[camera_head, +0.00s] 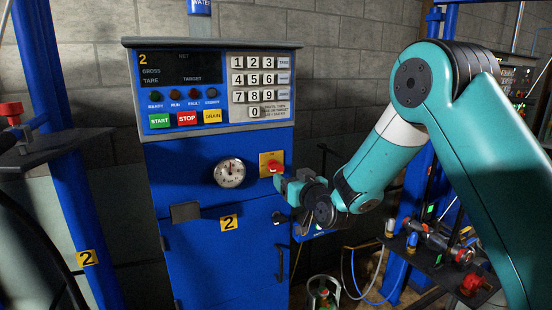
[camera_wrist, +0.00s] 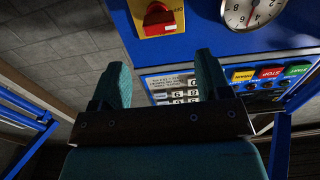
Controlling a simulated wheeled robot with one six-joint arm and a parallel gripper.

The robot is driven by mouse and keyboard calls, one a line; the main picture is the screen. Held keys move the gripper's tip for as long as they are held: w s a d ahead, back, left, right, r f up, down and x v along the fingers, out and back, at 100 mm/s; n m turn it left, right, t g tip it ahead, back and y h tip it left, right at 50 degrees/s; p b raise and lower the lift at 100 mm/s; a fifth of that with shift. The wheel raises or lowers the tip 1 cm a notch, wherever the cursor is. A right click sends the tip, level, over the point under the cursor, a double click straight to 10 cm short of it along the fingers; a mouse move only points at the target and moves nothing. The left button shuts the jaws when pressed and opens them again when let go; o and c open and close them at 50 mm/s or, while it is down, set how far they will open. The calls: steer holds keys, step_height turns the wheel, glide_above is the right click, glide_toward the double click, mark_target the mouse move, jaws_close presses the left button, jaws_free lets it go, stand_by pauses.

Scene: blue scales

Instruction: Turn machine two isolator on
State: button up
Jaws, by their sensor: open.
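The machine two isolator is a red rotary knob (camera_head: 274,168) on a yellow plate (camera_head: 264,159), on the blue front of machine two (camera_head: 185,170), right of the round gauge. My gripper (camera_head: 281,181) is just below and right of the knob and overlaps the plate's lower edge in the head view. In the wrist view the knob (camera_wrist: 158,17) and its yellow plate (camera_wrist: 176,8) are at the top, beyond the gap between my fingers (camera_wrist: 161,75). The fingers are apart with nothing between them. I cannot tell the knob's setting.
A round gauge (camera_head: 230,172) sits left of the isolator. Above are a keypad (camera_head: 261,84), a dark display (camera_head: 180,68) and START, STOP and DRAIN buttons (camera_head: 187,118). A door handle (camera_head: 280,262) is below. A shelf with valves (camera_head: 440,255) stands at right.

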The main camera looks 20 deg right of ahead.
mark_target(278, 169)
steer(key=w+p, duration=0.1)
steer(key=w, duration=0.2)
steer(key=w+a+p, duration=0.1)
steer(key=w, duration=0.2)
steer(key=w+p, duration=0.1)
steer(key=w, duration=0.2)
steer(key=shift+a, duration=0.4)
steer(key=c, duration=0.9)
